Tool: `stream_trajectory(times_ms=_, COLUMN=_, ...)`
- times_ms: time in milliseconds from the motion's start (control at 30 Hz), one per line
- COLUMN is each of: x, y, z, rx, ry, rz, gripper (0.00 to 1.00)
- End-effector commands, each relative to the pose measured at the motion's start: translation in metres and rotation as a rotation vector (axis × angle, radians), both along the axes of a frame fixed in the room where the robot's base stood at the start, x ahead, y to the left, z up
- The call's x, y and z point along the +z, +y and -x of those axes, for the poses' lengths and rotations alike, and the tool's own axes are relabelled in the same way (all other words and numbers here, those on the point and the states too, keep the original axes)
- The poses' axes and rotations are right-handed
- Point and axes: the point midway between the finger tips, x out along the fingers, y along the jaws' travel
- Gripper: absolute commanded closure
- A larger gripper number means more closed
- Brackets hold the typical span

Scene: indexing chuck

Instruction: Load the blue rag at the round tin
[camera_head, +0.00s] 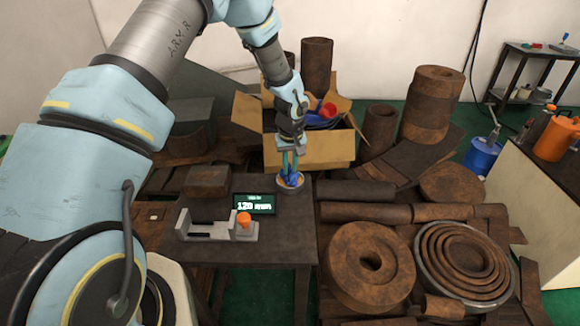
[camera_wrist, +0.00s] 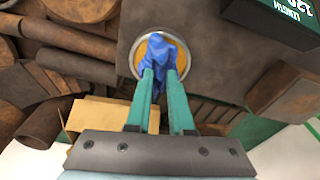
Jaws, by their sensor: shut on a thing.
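A crumpled blue rag (camera_wrist: 158,54) is between the teal fingers of my gripper (camera_wrist: 163,76) in the wrist view. My gripper is shut on it. The round tin (camera_wrist: 181,40) lies directly behind the rag in that view, with an orange-yellow inside and a pale rim. In the head view the rag (camera_head: 291,179) shows under my gripper (camera_head: 288,170), at the tin (camera_head: 291,189) on the back right of the small dark table (camera_head: 275,249). I cannot tell whether the rag touches the tin's bottom.
A display reading 120 mm (camera_head: 254,204) and a grey fixture with an orange knob (camera_head: 216,226) stand on the table left of the tin. A cardboard box (camera_head: 325,150) with mixed items is behind. Rusty cylinders and rings (camera_head: 370,262) crowd the right.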

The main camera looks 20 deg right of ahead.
Motion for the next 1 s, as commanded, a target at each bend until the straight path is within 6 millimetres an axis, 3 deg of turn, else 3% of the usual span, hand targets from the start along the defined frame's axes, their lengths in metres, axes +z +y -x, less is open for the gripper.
stream_trajectory(times_ms=1000, x=-0.0086, y=-0.0001, z=0.0001, rx=0.000, ry=0.000, rz=0.000, gripper=1.00)
